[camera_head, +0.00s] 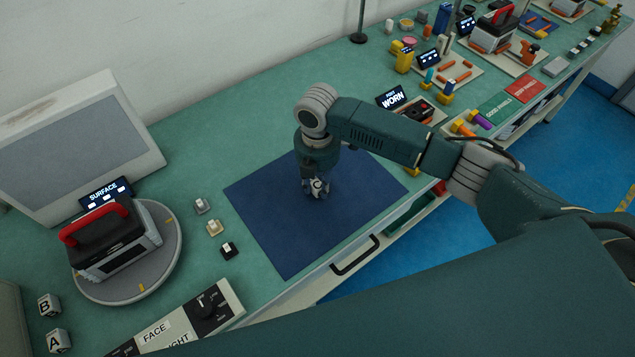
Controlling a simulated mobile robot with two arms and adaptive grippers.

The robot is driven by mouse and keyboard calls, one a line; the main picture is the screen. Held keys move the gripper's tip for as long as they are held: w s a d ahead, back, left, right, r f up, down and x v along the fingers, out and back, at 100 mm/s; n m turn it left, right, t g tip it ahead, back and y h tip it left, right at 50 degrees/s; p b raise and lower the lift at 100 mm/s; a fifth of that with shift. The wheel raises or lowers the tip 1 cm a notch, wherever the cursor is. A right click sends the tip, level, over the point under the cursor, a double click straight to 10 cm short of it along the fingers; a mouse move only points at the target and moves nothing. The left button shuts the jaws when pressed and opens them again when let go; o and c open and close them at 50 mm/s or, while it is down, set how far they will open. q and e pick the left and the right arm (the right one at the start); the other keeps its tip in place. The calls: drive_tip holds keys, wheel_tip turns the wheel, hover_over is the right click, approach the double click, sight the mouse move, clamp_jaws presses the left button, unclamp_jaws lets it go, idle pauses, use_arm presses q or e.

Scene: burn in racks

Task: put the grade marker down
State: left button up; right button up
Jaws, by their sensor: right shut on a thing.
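My right gripper (317,190) points down over the dark blue mat (270,235) in the middle of the bench. It is shut on the grade marker, which is mostly hidden by the fingers; only a small pale patch shows between them. I cannot tell whether the marker touches the mat. Two pale cubes stand at the lower left, one lettered B (49,305) and one lettered A (58,341). My left gripper is not in view.
A round turntable (168,262) holds a dark device with a red handle (110,235). Several small switch blocks (214,228) stand left of the mat. A dial panel (205,305) lies at the front. Trays, panels and tools crowd the right; the mat around the gripper is clear.

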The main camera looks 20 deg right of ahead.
sight(317, 185)
drive_tip(key=shift+f, duration=0.15)
drive_tip(key=o, duration=1)
wheel_tip(317, 185, up, 12)
drive_tip(key=shift+r+b, duration=0.2)
drive_tip(key=shift+b, duration=0.6)
